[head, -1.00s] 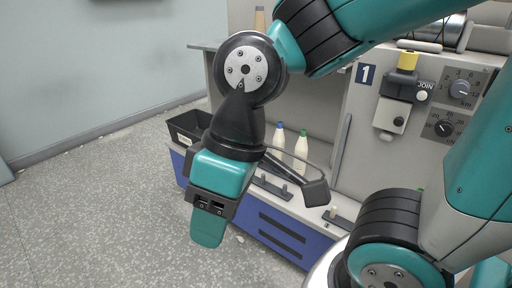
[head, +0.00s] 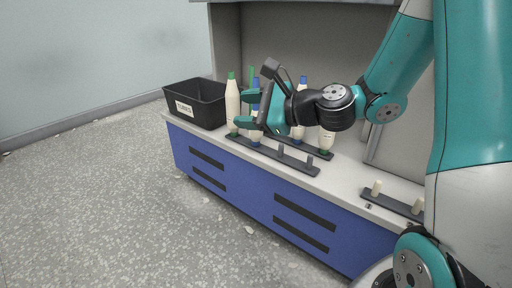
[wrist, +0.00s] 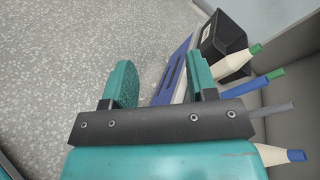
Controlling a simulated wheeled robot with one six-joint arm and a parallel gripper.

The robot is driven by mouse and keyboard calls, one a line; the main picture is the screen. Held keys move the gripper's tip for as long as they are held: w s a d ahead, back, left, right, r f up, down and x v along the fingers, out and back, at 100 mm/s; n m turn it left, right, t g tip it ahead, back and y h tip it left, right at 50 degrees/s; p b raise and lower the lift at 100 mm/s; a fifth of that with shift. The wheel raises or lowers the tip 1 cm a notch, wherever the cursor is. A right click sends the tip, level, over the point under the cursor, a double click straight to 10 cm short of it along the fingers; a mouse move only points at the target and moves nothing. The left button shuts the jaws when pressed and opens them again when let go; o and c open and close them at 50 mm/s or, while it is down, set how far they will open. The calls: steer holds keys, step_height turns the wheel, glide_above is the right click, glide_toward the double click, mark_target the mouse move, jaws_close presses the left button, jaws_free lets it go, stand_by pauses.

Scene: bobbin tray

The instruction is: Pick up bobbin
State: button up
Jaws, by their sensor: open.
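My gripper (head: 242,109) is open over the counter, its fingers pointing left in the head view. It also shows in the wrist view (wrist: 160,80), with only floor and the cabinet edge seen between the fingers. A cream bobbin with a green tip (head: 232,100) stands upright just beyond the fingers; it also shows in the wrist view (wrist: 235,62), right of the fingers. A blue bobbin with a green tip (wrist: 258,83) is nearer in the wrist view. A cream bobbin with a blue tip (wrist: 278,155) is at the lower right, partly hidden by my gripper.
A black peg rail (head: 290,160) lies along the counter, with bare pegs at its near end. A labelled black bin (head: 198,103) stands at the counter's left end. A second rail (head: 392,201) with small cream pieces is at right. The counter (head: 345,179) front is clear.

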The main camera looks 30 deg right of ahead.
steer(key=w+d+f+m+t+h+b, duration=0.2)
steer(key=d+f+m+t+h, duration=0.1)
steer(key=d+m, duration=0.4)
steer(key=w+d+f+m+t+h+b, duration=0.1)
steer(key=d+f+m+t+h, duration=0.2)
steer(key=d+m, duration=0.35)
steer(key=p, duration=1.2)
glide_toward(256, 114)
steer(key=w+r, duration=0.5)
steer(key=shift+g+h, duration=0.3)
steer(key=w, duration=0.2)
steer(key=w+a, duration=0.1)
steer(key=w, duration=0.5)
steer(key=shift+a+f+b, duration=0.3)
steer(key=shift+f+b, duration=0.05)
steer(key=shift+b, duration=0.05)
steer(key=shift+c, duration=0.3)
jaws_close()
